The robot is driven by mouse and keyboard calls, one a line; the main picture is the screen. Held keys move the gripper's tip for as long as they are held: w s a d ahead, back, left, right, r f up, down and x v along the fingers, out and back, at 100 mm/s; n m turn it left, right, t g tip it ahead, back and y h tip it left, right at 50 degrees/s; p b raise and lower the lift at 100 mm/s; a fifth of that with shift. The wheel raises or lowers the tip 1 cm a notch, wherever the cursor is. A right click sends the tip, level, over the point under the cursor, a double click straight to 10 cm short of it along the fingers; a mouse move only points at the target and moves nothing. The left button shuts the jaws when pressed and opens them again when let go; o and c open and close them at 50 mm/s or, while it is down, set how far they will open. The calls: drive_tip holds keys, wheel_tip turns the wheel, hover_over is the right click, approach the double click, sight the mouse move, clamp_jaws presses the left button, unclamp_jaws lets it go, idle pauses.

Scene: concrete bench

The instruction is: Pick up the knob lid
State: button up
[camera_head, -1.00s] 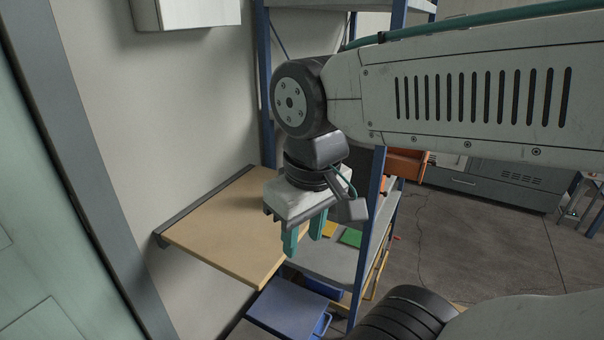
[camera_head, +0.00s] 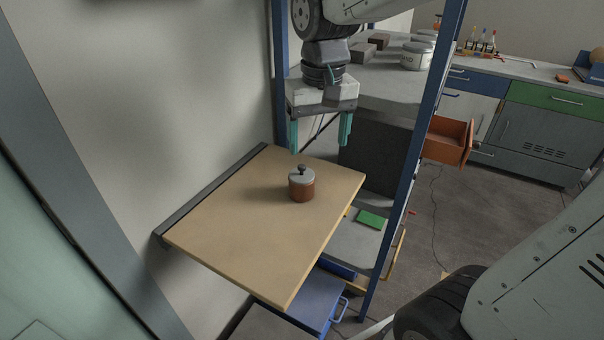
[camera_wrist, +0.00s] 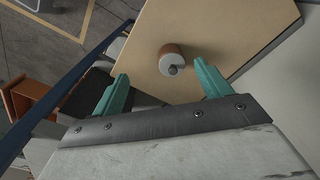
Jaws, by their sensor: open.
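The knob lid (camera_head: 301,177) is a grey disc with a dark knob. It sits on a reddish-brown pot (camera_head: 301,191) on the wooden wall shelf (camera_head: 240,235). My gripper (camera_head: 319,148) is open and empty, its teal fingers pointing down above and behind the pot in the head view. In the wrist view, the lid (camera_wrist: 173,67) and the brown pot (camera_wrist: 166,52) show ahead of the gap between the open fingers (camera_wrist: 162,85). The lid is apart from both fingers.
A blue rack post (camera_head: 415,160) stands right of the shelf. A wall (camera_head: 170,110) borders its left side. A green item (camera_head: 371,219) lies on a lower grey shelf, and an orange drawer (camera_head: 447,140) stands open. The wooden shelf around the pot is clear.

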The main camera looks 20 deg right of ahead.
hover_over(301, 165)
wheel_tip(301, 165, down, 2)
drive_tip(key=shift+a+f, duration=0.1)
drive_tip(key=shift+w+f, duration=0.15)
drive_tip(key=shift+f, duration=0.1)
drive_tip(key=f, duration=0.7)
drive_tip(key=shift+s+f, duration=0.15)
drive_tip(key=shift+s, duration=0.1)
drive_tip(key=c, duration=1.1)
